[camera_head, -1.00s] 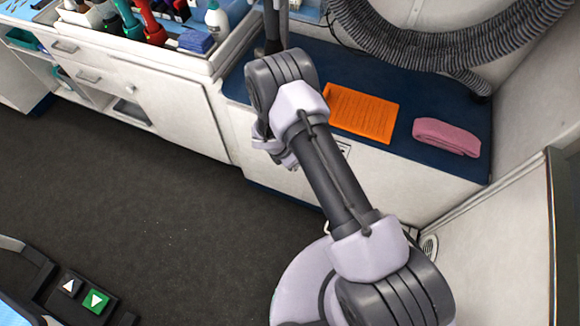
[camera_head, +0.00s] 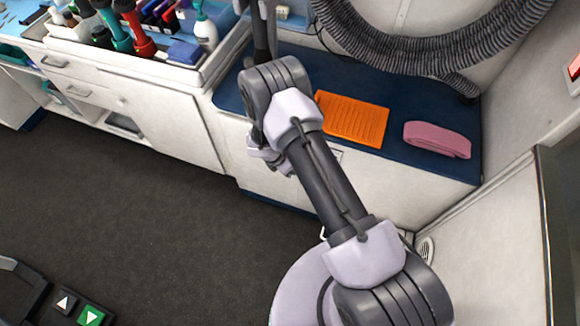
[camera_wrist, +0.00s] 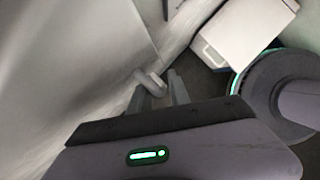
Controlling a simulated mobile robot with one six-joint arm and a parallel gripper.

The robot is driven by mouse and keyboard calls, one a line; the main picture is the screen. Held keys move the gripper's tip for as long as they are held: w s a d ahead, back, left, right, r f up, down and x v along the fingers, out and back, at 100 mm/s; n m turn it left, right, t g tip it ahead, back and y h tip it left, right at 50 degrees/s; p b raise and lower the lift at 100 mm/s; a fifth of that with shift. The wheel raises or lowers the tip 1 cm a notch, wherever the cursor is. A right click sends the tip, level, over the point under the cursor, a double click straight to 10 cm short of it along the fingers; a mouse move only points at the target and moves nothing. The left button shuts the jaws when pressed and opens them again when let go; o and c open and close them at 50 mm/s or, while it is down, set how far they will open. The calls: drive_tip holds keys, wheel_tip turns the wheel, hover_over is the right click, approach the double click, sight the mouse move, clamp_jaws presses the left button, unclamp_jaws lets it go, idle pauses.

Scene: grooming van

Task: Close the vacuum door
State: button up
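A pale panel (camera_wrist: 70,70) fills the left of the wrist view, with a grey bar handle (camera_wrist: 151,82) beside it. I take this panel to be the vacuum door, but its edges and how far open it is are unclear. My gripper (camera_wrist: 158,92) has its two fingers apart at the handle, with part of the handle showing between the tips. I cannot tell if they touch it. In the head view my arm hides the fingers; my wrist is in front of the white bench (camera_head: 400,195), whose front is partly covered.
The bench's blue top carries an orange mat (camera_head: 352,118) and a pink towel (camera_head: 437,139). A grey ribbed hose (camera_head: 420,55) hangs above. White cabinets (camera_head: 170,125) with grooming bottles on top stand at left. A white box (camera_wrist: 245,30) shows in the wrist view.

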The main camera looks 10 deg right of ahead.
drive_tip(key=shift+w, duration=0.15)
drive_tip(key=p+v, duration=0.7)
drive_tip(key=v, duration=1)
drive_tip(key=shift+r, duration=0.2)
drive_tip(key=shift+s, duration=0.25)
